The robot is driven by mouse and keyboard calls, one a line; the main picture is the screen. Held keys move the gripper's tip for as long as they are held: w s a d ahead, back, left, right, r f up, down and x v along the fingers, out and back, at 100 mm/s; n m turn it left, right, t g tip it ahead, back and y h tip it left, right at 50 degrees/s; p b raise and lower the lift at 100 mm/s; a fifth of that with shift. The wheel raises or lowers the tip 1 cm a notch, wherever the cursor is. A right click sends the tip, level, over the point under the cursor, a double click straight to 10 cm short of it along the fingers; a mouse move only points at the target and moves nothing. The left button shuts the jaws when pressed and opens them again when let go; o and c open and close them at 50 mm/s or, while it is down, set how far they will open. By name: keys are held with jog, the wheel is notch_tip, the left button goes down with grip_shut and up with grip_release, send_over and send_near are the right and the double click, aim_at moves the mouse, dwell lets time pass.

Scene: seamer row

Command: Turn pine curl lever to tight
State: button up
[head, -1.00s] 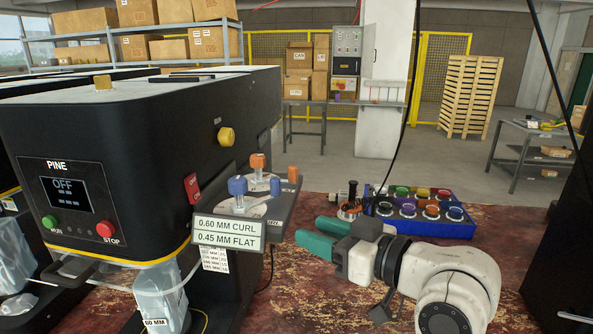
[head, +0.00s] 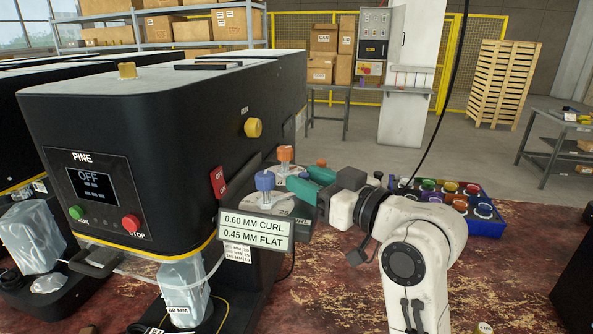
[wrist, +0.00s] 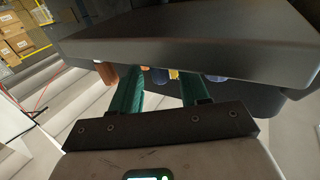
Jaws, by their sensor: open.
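The PINE machine (head: 150,120) stands at left with its display reading OFF. On its side is a lever panel with a sign (head: 256,230) reading 0.60 MM CURL and 0.45 MM FLAT. A blue-knobbed lever (head: 265,182) and an orange-knobbed lever (head: 285,155) stand upright on it; I cannot tell which is curl. My gripper (head: 306,184) is open, its green fingers over the right side of the panel, right of the blue knob. Contact cannot be told. In the wrist view a dark slab hides most of the levers; orange (wrist: 107,73) and blue (wrist: 159,75) knobs show beneath it.
A yellow knob (head: 253,128) and red tag (head: 218,182) are on the machine's side. A blue tray (head: 488,226) of several coloured caps sits on the worn red table (head: 520,270) behind my arm.

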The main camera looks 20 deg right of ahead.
jog(key=shift+x, duration=1.7)
jog(key=shift+c, duration=0.4)
grip_shut()
